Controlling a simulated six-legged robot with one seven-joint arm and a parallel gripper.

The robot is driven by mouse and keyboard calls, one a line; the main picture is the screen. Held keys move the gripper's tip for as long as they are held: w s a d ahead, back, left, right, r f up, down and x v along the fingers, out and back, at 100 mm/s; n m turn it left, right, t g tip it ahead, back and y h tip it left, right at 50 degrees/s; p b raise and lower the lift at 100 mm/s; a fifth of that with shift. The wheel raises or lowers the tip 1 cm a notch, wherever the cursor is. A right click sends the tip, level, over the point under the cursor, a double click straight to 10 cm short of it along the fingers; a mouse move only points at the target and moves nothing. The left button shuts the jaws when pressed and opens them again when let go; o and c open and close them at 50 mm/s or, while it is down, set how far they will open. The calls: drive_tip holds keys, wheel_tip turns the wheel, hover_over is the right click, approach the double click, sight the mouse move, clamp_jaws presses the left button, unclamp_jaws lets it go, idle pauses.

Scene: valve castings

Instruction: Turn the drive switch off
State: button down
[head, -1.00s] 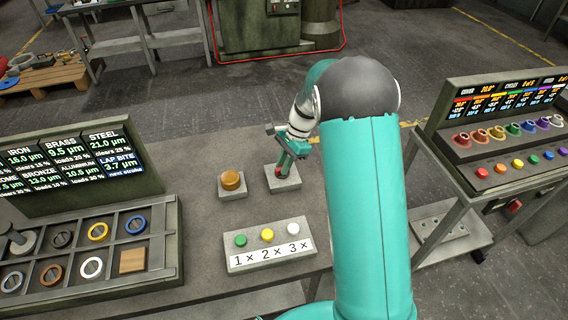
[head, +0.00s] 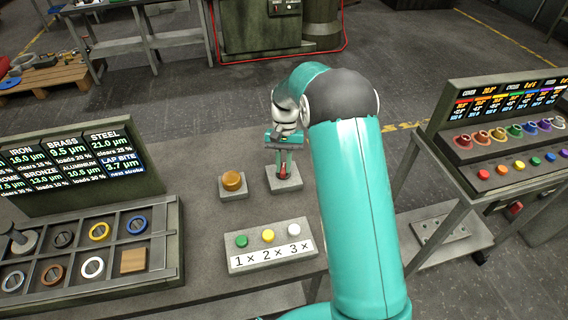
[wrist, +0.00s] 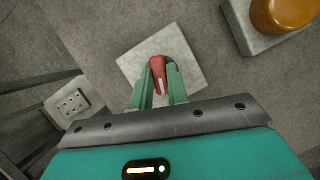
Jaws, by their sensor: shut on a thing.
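The drive switch is a red lever (wrist: 157,68) with a pale mark, on a square grey base plate (head: 288,184) on the bench top. In the wrist view my gripper (wrist: 160,88) has its two green fingers on either side of the red lever, shut on it. In the head view my gripper (head: 285,168) reaches down over the base plate, and a bit of the red lever shows low between the fingers. The fingers hide part of the lever.
An amber knob (head: 232,181) on a grey block stands just left of the switch. A plate with green, yellow and white buttons (head: 270,252) lies in front. A compartment tray (head: 175,243) with rings and a display (head: 85,163) stand at left; a button console (head: 500,160) stands at right.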

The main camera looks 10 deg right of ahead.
drive_tip(key=n+h, duration=0.1)
drive_tip(key=n, duration=0.2)
drive_tip(key=shift+a, duration=0.1)
drive_tip(key=shift+n, duration=0.4)
drive_tip(key=c, duration=1.4)
unclamp_jaws()
drive_tip(key=shift+w, duration=0.1)
drive_tip(key=shift+o, duration=0.2)
drive_tip(key=v, duration=1.3)
drive_tip(key=shift+w+a+r, duration=0.15)
drive_tip(key=shift+a+r, duration=0.1)
drive_tip(key=shift+r, duration=0.15)
